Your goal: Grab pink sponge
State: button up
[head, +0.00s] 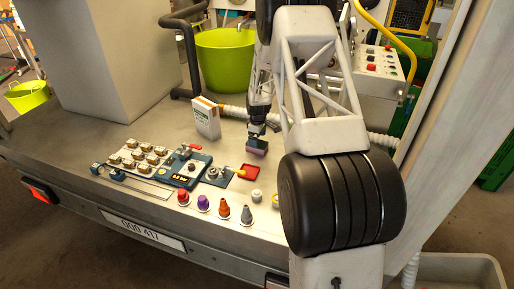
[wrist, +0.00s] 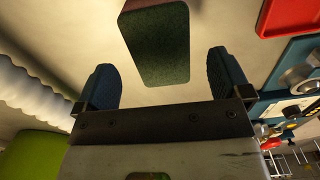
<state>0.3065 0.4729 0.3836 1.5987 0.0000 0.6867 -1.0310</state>
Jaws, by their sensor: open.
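My gripper (wrist: 161,62) is open, with one finger on each side of the sponge's near end. Gaps show between both fingers and the sponge, so neither seems to touch it. Whether the fingers are level with it is hard to tell.
Coloured cones (head: 203,203) and a blue device (head: 186,170) occupy the front left. A green tub (head: 226,60) stands behind.

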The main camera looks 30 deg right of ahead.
dwell(0.3)
jog(key=shift+w+a+f, duration=0.1)
jog(key=shift+a+f, duration=0.05)
jog(key=shift+f, duration=2.45)
jog(key=shift+c, duration=0.4)
jog(key=c, duration=0.9)
jog(key=shift+r, duration=0.1)
jog(key=shift+r, duration=0.75)
notch_tip(320, 180, up, 2)
jog(key=s+a, duration=0.1)
jog(key=s, duration=0.4)
jog(key=s+a+r, duration=0.1)
jog(key=s+a, duration=0.1)
jog(key=s, duration=0.3)
jog(key=s+a, duration=0.1)
jog(key=s, duration=0.4)
jog(key=shift+s+a+r, duration=0.15)
jog(key=shift+s+a, duration=0.05)
jog(key=shift+a, duration=0.1)
